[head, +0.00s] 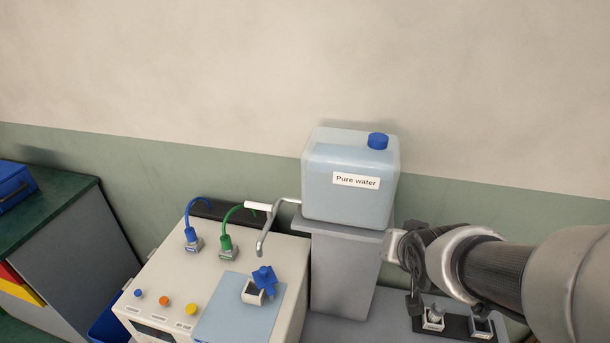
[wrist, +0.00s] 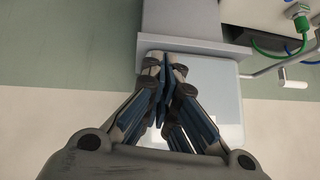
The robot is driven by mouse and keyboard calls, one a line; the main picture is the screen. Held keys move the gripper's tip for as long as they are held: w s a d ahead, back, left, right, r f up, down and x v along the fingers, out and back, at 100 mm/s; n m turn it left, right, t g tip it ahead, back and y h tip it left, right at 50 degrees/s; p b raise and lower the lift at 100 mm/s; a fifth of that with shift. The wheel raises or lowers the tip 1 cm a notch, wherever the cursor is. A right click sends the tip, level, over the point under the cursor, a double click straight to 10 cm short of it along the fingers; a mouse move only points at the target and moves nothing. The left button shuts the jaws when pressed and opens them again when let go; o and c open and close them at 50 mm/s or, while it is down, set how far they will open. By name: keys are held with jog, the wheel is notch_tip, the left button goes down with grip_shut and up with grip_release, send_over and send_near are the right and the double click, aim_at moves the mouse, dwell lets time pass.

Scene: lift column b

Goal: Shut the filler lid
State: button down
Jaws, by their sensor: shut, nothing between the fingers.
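The blue filler lid (head: 265,279) stands raised and tilted at the white filler neck (head: 252,294), whose dark opening shows. The neck sits on a light blue plate (head: 228,316) on top of the cream machine (head: 165,282). My gripper (head: 392,247) is to the right of the lid, beyond the grey pedestal, well apart from it. In the wrist view my gripper (wrist: 163,60) has its fingers together and empty, in front of the water tank (wrist: 225,82). The lid is not in the wrist view.
The "Pure water" tank (head: 350,205) with a blue cap (head: 378,141) stands on a grey pedestal (head: 345,265) between my gripper and the lid. A bent metal spout (head: 266,232) reaches over near the lid. Blue (head: 192,238) and green (head: 227,245) hose connectors stand behind it.

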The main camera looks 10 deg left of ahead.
aim_at(266, 278)
jog(key=w+a+f+m+t+y, duration=0.1)
jog(key=w+a+f+y, duration=0.1)
jog(key=w+a+f, duration=0.4)
jog(key=w+a+f+m+t+y, duration=0.1)
jog(key=w+a+f+t+y, duration=0.2)
jog(key=f, duration=0.4)
jog(key=s+a+f+m+t+y, duration=0.2)
jog(key=s+a+f+m+y, duration=0.4)
jog(key=f, duration=0.5)
jog(key=shift+n+h, duration=0.4)
jog(key=shift+n, duration=0.1)
jog(key=x, duration=0.3)
jog(key=b+x, duration=0.1)
jog(key=x, duration=0.3)
jog(key=a+b+x, duration=0.1)
jog(key=x, duration=0.2)
jog(key=shift+s+a, duration=0.15)
jog(key=shift+a, duration=0.05)
jog(key=shift+s+a+f+b, duration=0.15)
jog(key=shift+s+a+b, duration=0.35)
jog(key=shift+a, duration=0.6)
jog(key=shift+s+a, duration=0.3)
jog(key=shift+a, duration=0.15)
